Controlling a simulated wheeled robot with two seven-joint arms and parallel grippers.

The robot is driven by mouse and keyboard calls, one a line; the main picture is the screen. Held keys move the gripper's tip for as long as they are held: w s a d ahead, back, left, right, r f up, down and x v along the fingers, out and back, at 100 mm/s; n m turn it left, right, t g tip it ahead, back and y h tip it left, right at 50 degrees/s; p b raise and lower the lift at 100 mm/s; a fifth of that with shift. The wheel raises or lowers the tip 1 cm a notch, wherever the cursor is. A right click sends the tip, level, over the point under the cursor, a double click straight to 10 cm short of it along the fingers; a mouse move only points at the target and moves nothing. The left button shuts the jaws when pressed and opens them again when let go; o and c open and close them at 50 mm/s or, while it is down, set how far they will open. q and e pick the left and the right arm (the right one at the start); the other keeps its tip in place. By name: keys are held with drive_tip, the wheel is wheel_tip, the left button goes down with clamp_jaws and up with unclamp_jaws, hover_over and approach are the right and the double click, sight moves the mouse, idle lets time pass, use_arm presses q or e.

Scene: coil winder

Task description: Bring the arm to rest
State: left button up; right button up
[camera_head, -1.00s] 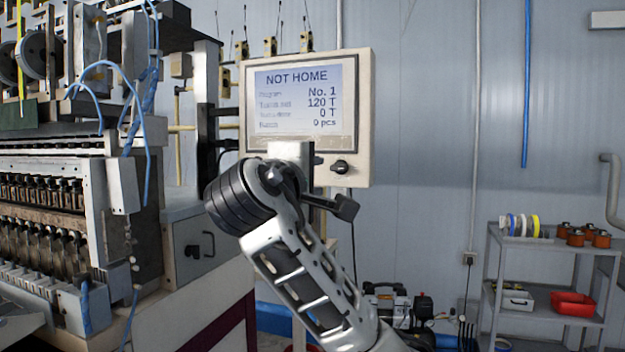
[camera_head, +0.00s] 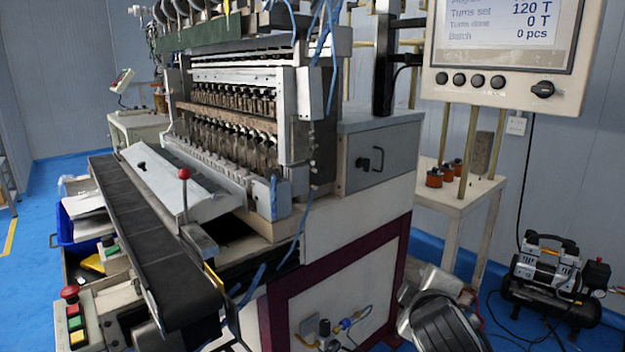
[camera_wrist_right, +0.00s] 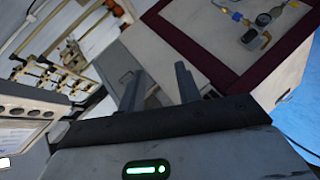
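My right arm (camera_head: 440,318) shows at the bottom edge of the head view, low in front of the coil winder's cabinet. Its gripper is out of that view. In the right wrist view my right gripper (camera_wrist_right: 160,85) has its two dark fingers apart with nothing between them. The cabinet's maroon-framed front panel (camera_wrist_right: 240,50) lies beyond the fingers, apart from them. The control panel (camera_head: 508,50) stands at the upper right of the head view; its screen shows 120 T, 0 T and 0 pcs, and its top is cut off. My left gripper is not in view.
The coil winder (camera_head: 235,120) fills the middle, with a dark belt (camera_head: 150,235) along its front. A red-knobbed lever (camera_head: 184,190) stands at its edge. A button box (camera_head: 75,318) is at lower left. A compressor (camera_head: 550,280) stands on the blue floor at right.

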drive_tip(key=s+a+f+m+g+y, duration=0.1)
drive_tip(key=s+a+f+y, duration=0.1)
drive_tip(key=s+f, duration=0.3)
drive_tip(key=s+a+f+m+y, duration=0.1)
drive_tip(key=s+f, duration=0.2)
drive_tip(key=f, duration=0.4)
drive_tip(key=s+a+f+m+y, duration=0.1)
drive_tip(key=s+f+m, duration=0.2)
drive_tip(key=s, duration=0.5)
drive_tip(key=s+a+f+m+g+y, duration=0.1)
drive_tip(key=s+f+m+y, duration=0.1)
drive_tip(key=s+f, duration=0.4)
drive_tip(key=s+m, duration=0.1)
drive_tip(key=s, duration=0.2)
drive_tip(key=shift+m, duration=0.4)
